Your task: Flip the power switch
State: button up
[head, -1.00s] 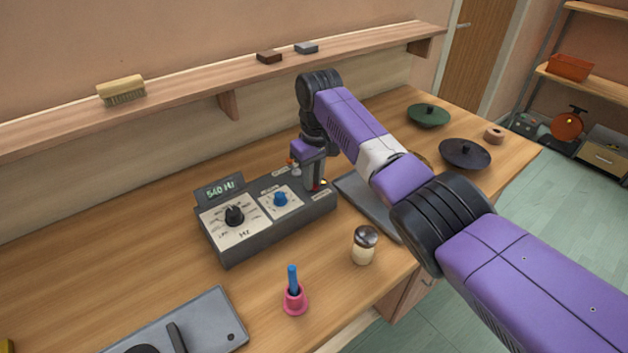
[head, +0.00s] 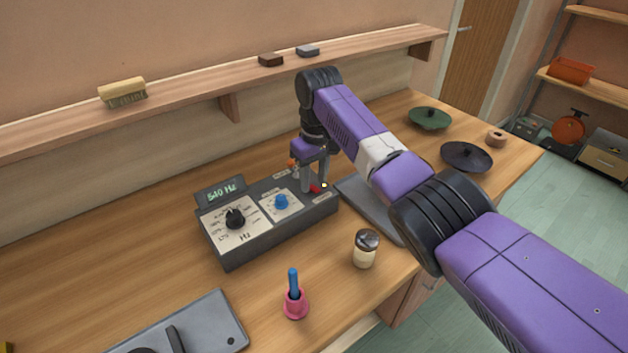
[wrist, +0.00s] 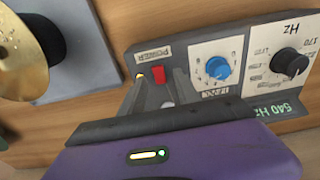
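The dark grey control box (head: 265,240) stands on the workbench. Its red power switch (wrist: 158,75) lies under a POWER label in the wrist view, beside a small yellow lamp (wrist: 140,74). The switch also shows at the box's right end in the head view (head: 315,188). The box's display (head: 220,190) reads 540 Hz.
A blue knob (wrist: 217,68) and a black knob (wrist: 291,62) are on the same box. A shaker jar (head: 365,250) and a pink holder (head: 295,305) stand in front. A grey plate (head: 355,195) lies right of the box. A wall shelf (head: 190,96) runs behind.

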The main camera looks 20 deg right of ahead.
aim_at(315, 189)
notch_tip(315, 189, up, 7)
jog(key=shift+s+b, duration=0.2)
jog(key=shift+b, duration=0.2)
jog(key=shift+d, duration=0.1)
